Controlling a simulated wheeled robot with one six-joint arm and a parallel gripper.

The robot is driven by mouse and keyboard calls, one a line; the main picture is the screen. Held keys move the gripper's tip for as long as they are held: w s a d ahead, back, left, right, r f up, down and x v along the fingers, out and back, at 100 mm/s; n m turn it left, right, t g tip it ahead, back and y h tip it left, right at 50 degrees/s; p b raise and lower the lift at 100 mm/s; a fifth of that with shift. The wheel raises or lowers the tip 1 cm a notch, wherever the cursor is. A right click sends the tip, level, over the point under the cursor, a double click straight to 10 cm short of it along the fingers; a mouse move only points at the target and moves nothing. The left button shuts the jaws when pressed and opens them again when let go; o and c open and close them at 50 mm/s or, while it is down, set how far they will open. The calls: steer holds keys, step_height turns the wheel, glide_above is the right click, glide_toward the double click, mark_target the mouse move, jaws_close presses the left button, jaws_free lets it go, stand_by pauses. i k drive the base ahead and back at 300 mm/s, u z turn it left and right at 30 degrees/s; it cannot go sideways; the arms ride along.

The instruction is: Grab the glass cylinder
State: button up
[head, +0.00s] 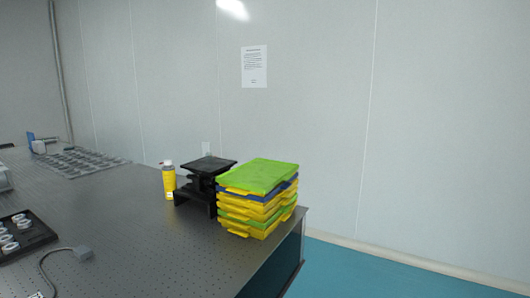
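I cannot make out a glass cylinder for certain in the head view. My gripper is not in view.
Blue floor (370,275) is clear at right.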

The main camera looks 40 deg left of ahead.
mark_target(209, 156)
steer(key=z, duration=0.05)
steer(key=i, duration=1.45)
steer(key=u, duration=0.85)
steer(key=i, duration=0.8)
steer(key=u, duration=0.95)
